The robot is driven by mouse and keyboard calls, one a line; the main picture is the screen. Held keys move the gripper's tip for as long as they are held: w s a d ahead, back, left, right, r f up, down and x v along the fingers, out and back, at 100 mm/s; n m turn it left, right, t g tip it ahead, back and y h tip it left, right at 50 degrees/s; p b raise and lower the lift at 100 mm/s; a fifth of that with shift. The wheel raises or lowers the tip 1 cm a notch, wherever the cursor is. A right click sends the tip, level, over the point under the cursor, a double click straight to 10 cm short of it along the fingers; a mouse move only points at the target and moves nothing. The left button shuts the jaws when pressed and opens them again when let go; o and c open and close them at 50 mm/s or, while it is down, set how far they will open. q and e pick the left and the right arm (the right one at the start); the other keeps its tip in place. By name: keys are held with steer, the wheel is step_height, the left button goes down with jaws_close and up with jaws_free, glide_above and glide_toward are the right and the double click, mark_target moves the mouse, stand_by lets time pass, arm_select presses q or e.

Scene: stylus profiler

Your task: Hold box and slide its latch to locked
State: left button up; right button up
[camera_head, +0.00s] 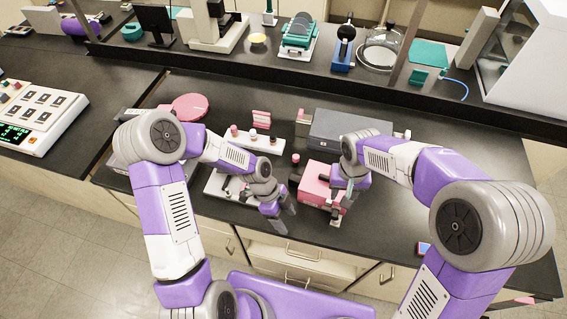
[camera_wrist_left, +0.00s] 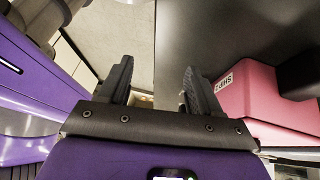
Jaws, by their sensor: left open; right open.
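A pink box (camera_head: 313,182) stands near the front edge of the dark bench in the head view. In the left wrist view the pink box (camera_wrist_left: 252,92) is at the right, with a white printed label and a dark part beside it. My left gripper (camera_head: 283,218) is open, empty and apart from the box, to its left and near the bench's front edge. In the left wrist view its two fingers (camera_wrist_left: 160,85) are spread with nothing between them. My right gripper (camera_head: 343,198) is open at the right end of the box; I cannot tell whether it touches. The latch is not clearly visible.
A grey case (camera_head: 350,138) lies behind the box. A white rack (camera_head: 257,142) with small pink-topped parts and a pink disc (camera_head: 190,106) are to the left. A raised shelf with instruments runs along the back. The bench right of my right arm is mostly clear.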

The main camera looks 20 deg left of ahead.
mark_target(290, 176)
arm_select(q)
steer(key=shift+t+y, duration=0.4)
steer(key=shift+t, duration=0.5)
steer(key=w+a, duration=0.1)
steer(key=w, duration=0.4)
steer(key=w+a+r, duration=0.1)
steer(key=w+a, duration=0.1)
steer(key=w, duration=0.4)
steer(key=w+a+r, duration=0.1)
steer(key=w, duration=0.5)
steer(key=shift+a+r, duration=0.15)
steer(key=shift+a, duration=0.15)
steer(key=x, duration=0.6)
steer(key=shift+s+d+f, duration=0.1)
steer(key=shift+f, duration=0.2)
jaws_close()
steer(key=c, duration=0.6)
jaws_free()
jaws_close()
